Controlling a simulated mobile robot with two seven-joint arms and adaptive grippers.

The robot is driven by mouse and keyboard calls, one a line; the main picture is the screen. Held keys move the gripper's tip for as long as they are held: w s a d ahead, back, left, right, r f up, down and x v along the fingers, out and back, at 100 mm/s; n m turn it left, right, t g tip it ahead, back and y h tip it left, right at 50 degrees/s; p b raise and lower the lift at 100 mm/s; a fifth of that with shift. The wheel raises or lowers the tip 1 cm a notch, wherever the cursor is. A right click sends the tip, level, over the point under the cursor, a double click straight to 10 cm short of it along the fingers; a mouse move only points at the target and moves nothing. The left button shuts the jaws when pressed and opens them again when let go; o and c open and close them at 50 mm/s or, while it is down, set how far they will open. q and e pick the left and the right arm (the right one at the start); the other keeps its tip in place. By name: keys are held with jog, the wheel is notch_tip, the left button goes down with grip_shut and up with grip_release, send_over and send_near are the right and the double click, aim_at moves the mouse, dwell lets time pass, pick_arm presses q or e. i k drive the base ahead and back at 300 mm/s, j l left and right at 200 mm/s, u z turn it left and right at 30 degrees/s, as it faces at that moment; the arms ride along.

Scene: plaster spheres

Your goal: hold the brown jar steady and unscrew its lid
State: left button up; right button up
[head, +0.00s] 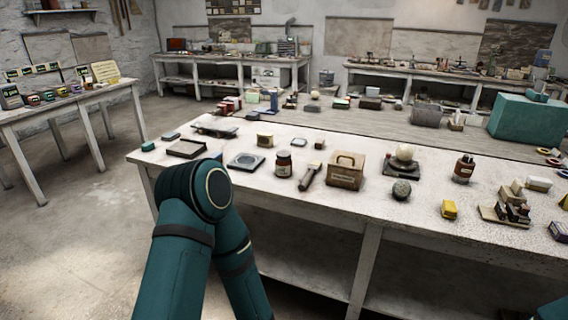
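A small dark brown jar (283,167) with a pale label stands upright on the white speckled table, left of the middle of the view. Its lid (283,154) is on top. A larger brown bottle-like container (463,169) with a label stands farther right. My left arm comes up from the bottom and bends at the left front edge of the table; its gripper is out of view. Only a bit of teal, perhaps my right arm, shows at the bottom right corner; no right gripper shows.
Right of the jar lie a dark-headed tool with a handle (311,175) and a brown box with a handle (346,170). Left of it is a grey square plate (246,162). A pale sphere (404,153), a dark stone (401,190) and a yellow block (449,209) stand rightward.

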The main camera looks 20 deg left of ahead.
aim_at(283, 168)
jog(key=i+l+u, duration=0.2)
jog(key=i, duration=0.95)
jog(key=j, duration=0.1)
